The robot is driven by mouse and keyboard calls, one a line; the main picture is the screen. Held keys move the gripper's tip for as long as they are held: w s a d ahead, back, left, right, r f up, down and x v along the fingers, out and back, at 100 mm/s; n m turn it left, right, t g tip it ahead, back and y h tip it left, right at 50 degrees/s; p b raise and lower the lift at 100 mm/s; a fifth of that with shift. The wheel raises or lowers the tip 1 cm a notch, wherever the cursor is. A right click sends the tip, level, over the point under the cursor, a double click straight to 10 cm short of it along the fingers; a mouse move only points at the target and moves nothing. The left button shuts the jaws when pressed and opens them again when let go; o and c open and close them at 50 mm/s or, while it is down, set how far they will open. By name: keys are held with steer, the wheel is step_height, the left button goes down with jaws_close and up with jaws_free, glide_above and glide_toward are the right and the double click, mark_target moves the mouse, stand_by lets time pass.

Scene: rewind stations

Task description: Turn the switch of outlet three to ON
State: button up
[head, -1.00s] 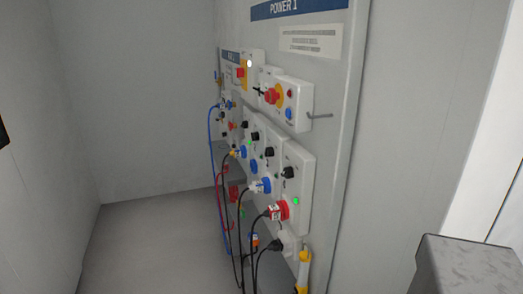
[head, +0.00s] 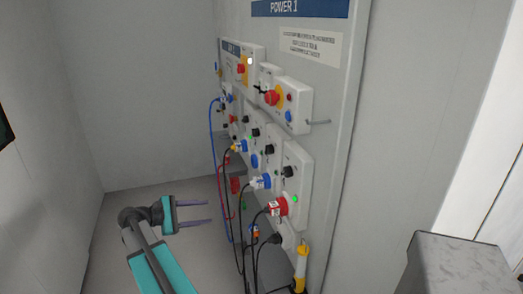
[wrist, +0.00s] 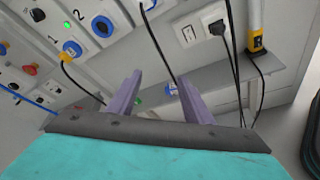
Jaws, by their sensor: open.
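Labels 1 and 2 show in the wrist view; a 3 is not readable. By position, outlet three appears to be the box with the blue-and-white plug (head: 262,182), its black switch (head: 268,152) above it. The switch's setting is too small to read. In the wrist view a blue plug (wrist: 150,4) is cut by the top edge. My gripper (head: 210,211) is open and empty, left of and below the switches, apart from the panel. Its fingers (wrist: 160,78) point at the panel's lower part.
Cables hang in loops in front of the panel, near my fingers. A red plug (head: 279,207) and green light (head: 295,199) are on the nearest box. A red emergency button (head: 272,98) is above. A yellow-and-black fixture (head: 301,262) stands low right. Floor to the left is clear.

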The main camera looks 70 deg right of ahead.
mark_target(269, 150)
steer(key=s+d+r+m+g+p, duration=0.1)
steer(key=s+d+r+g, duration=0.1)
steer(key=r, duration=0.8)
steer(key=s+d+r+m+g, duration=0.1)
steer(key=s+d+r, duration=0.4)
steer(key=r, duration=0.6)
steer(key=shift+m+g+p, duration=0.3)
steer(key=shift+g+p, duration=0.1)
steer(key=shift+g, duration=0.5)
steer(key=shift+s, duration=0.1)
steer(key=p+x, duration=0.3)
steer(key=x, duration=1)
steer(key=shift+s+d, duration=0.2)
steer(key=shift+d, duration=0.05)
steer(key=shift+f, duration=0.1)
steer(key=c, duration=1.1)
steer(key=shift+o, duration=0.2)
